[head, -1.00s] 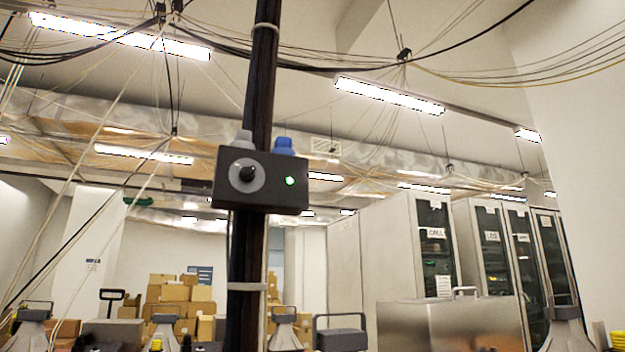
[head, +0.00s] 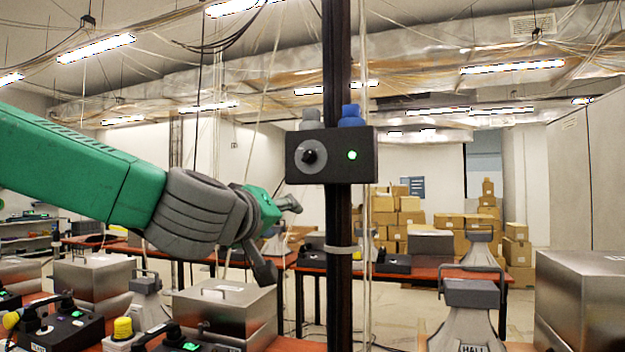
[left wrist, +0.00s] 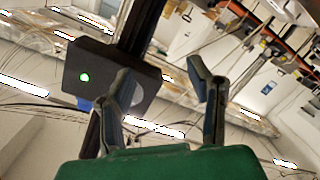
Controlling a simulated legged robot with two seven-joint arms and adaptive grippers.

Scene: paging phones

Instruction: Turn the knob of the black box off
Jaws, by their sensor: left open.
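The black box (head: 332,155) is fixed to a dark upright post in the head view. Its front has a black knob (head: 310,156) on a grey disc at the left and a lit green light (head: 352,155) at the right. My left gripper (head: 284,238) is open and empty, below and left of the box. In the left wrist view the box (left wrist: 100,72) appears tilted, with its green light (left wrist: 85,77) showing. My left gripper's fingers (left wrist: 165,85) are spread there, one overlapping the box; the knob is hidden. My right gripper is not in view.
The dark post (head: 338,240) runs upright below the box. Red-topped tables (head: 405,273) hold metal cases (head: 225,310), black boxes and devices. Cardboard boxes (head: 400,215) are stacked at the back. The air left of the black box is clear.

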